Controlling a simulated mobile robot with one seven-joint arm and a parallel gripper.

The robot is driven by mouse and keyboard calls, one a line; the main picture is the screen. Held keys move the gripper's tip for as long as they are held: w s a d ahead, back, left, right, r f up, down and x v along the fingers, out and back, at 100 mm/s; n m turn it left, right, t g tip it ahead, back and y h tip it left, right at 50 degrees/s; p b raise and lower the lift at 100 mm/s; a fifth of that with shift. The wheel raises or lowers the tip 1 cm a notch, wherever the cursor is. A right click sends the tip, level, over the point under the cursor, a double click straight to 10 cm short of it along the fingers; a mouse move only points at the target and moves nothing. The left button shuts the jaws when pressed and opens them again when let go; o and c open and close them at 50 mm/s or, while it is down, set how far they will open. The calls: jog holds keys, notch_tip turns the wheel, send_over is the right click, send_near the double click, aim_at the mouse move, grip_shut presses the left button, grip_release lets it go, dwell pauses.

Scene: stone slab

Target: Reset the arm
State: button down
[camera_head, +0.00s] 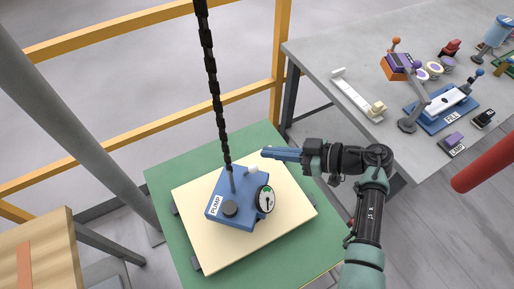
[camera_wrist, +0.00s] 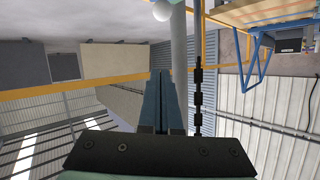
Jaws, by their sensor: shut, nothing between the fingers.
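My gripper (camera_head: 265,153) is at the end of my arm, which reaches in from the lower right in the head view. Its blue fingers point left and are together with nothing between them. In the wrist view the shut fingers (camera_wrist: 161,75) point up the picture, beside a black chain (camera_wrist: 198,100). The fingertips are just above and right of a blue pump box (camera_head: 236,199) with a white knob (camera_head: 252,169) and a round gauge (camera_head: 265,199). Whether they touch the knob cannot be told.
The pump sits on a cream slab (camera_head: 200,245) over a green table (camera_head: 160,178). The chain (camera_head: 213,80) hangs above it. A grey bench (camera_head: 330,50) with a blue-based device (camera_head: 440,110) stands at the right. A yellow railing (camera_head: 110,45) runs behind, and a wooden top (camera_head: 45,250) is lower left.

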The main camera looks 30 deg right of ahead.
jog(key=w+a+r+n+t+h, duration=0.1)
jog(key=w+r+t, duration=0.45)
jog(key=r, duration=0.45)
jog(key=w+r+n+t+h, duration=0.1)
jog(key=w+r+t, duration=0.4)
jog(key=r, duration=0.5)
notch_tip(320, 180, up, 18)
jog(key=m+t+h, duration=0.4)
jog(key=m+h, duration=0.6)
jog(key=h, duration=0.4)
jog(key=s+a+f+n+g+y, duration=0.1)
jog(key=s+a+f+g+y, duration=0.2)
jog(key=a, duration=0.7)
jog(key=a+f+g+y, duration=0.2)
jog(key=a+g+y, duration=0.15)
jog(key=a, duration=0.55)
jog(key=s+r+t, duration=0.4)
jog(key=s+r, duration=0.2)
jog(key=r, duration=0.6)
jog(key=s+r+t, duration=0.5)
jog(key=s+r, duration=0.2)
jog(key=r, duration=0.5)
jog(key=shift+s+a+r, duration=0.25)
jog(key=shift+a+r, duration=0.1)
jog(key=shift+r, duration=0.05)
